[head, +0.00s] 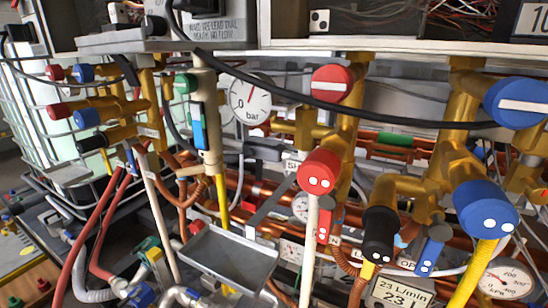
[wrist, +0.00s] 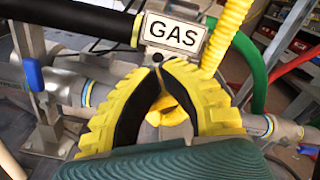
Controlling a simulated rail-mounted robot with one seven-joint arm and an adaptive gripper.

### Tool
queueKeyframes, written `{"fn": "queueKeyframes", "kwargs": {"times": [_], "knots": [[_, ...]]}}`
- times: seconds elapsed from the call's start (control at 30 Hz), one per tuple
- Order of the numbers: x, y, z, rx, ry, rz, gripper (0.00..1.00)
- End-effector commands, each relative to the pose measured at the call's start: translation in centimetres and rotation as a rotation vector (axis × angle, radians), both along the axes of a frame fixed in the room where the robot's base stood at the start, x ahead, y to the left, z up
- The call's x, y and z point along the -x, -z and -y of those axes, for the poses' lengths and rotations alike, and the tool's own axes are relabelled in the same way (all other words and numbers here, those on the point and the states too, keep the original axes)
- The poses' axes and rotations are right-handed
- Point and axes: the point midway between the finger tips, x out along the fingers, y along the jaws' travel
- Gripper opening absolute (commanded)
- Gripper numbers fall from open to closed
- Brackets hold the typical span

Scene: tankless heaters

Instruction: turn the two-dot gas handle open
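In the wrist view a white GAS label (wrist: 174,35) hangs at the top, beside a ribbed yellow hose (wrist: 230,32). My gripper (wrist: 157,73) has two yellow fingers with black inner pads. Their tips nearly meet just below the label. A yellow part (wrist: 172,106), possibly the gas handle, shows between the fingers in front of a grey fitting; its dots are not visible, and I cannot tell if the pads touch it. In the head view a black two-dot cap (head: 379,240) stands between a red two-dot cap (head: 321,172) and a blue two-dot cap (head: 486,212). My gripper cannot be made out there.
Pipes and hoses crowd the head view around a pressure gauge (head: 249,101) and a metal tray (head: 231,258). In the wrist view a black pipe (wrist: 75,32) lies upper left, a blue handle (wrist: 33,75) at left, and a green hose (wrist: 255,62) at right.

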Motion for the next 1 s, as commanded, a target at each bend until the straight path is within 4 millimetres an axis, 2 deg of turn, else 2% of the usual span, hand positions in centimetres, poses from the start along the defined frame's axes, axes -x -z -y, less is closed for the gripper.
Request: {"fn": "queueKeyframes", "kwargs": {"times": [1.0], "knots": [[-1.0,1.3,-1.8,0.000,0.000,0.000,0.00]]}}
